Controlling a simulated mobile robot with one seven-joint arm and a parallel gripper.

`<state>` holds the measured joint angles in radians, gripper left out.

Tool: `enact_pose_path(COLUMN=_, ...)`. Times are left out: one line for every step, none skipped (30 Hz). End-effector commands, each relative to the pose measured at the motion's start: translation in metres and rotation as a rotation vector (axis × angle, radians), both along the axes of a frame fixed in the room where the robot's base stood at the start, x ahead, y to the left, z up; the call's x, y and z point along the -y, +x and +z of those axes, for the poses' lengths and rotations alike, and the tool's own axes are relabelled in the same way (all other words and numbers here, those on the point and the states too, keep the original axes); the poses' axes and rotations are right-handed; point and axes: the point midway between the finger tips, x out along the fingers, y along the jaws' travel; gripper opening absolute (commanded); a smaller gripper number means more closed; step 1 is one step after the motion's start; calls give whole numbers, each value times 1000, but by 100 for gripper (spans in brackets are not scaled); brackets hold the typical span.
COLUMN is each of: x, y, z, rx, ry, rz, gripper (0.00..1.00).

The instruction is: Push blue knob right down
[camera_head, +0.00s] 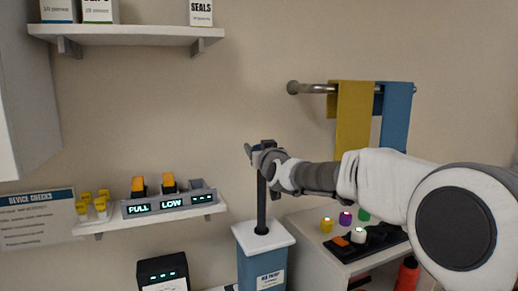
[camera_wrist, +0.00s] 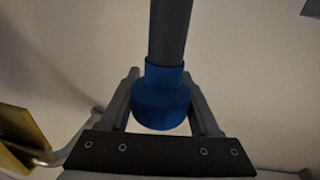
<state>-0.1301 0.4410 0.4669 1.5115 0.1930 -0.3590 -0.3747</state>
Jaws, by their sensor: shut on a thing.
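The blue knob (camera_wrist: 161,100) sits on the end of a dark rod (camera_wrist: 170,30) and fills the space between my fingers in the wrist view. My gripper (camera_wrist: 161,78) is shut on it, one finger on each side. In the head view, my gripper (camera_head: 262,150) is at the top of the upright dark rod (camera_head: 262,205), with a bit of blue showing at its left. The rod stands raised out of a blue pump box (camera_head: 250,268) with a white top (camera_head: 263,235). Most of the knob is hidden by my gripper there.
A shelf (camera_head: 175,217) with a display charger (camera_head: 165,204) and yellow items is left of the pump. A white cabinet (camera_head: 310,228) with coloured knobs stands right, under my arm. Yellow (camera_head: 353,120) and blue (camera_head: 396,115) towels hang on a rail behind. A black box (camera_head: 163,270) is lower left.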

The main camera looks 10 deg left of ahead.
Motion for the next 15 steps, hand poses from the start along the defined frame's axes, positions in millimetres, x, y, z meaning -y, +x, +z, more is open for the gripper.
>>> enact_pose_path(x=0, y=0, z=0, rx=0, ry=0, rz=0, gripper=0)
enact_pose_path(x=0, y=0, z=0, rx=0, ry=0, rz=0, gripper=0)
enact_pose_path(x=0, y=0, z=0, rx=0, ry=0, rz=0, gripper=0)
enact_pose_path(x=0, y=0, z=0, rx=0, ry=0, rz=0, gripper=0)
enact_pose_path(x=0, y=0, z=-1, rx=0, ry=0, rz=0, gripper=0)
enact_pose_path(x=0, y=0, z=-2, rx=0, ry=0, rz=0, gripper=0)
enact_pose_path(x=0, y=0, z=-4, rx=0, ry=0, rz=0, gripper=0)
enact_pose_path(x=0, y=0, z=-6, rx=0, ry=0, rz=0, gripper=0)
enact_pose_path(x=0, y=0, z=-9, rx=0, ry=0, rz=0, gripper=0)
enact_pose_path(x=0, y=0, z=-12, rx=0, ry=0, rz=0, gripper=0)
enact_pose_path(x=0, y=0, z=-16, rx=-1, ry=0, rz=0, gripper=0)
enact_pose_path(x=0, y=0, z=-21, rx=0, ry=-1, rz=0, gripper=0)
enact_pose_path(x=0, y=0, z=-26, rx=0, ry=-1, rz=0, gripper=0)
enact_pose_path(x=0, y=0, z=-31, rx=0, ry=-1, rz=0, gripper=0)
enact_pose_path(x=0, y=0, z=-38, rx=0, ry=-1, rz=0, gripper=0)
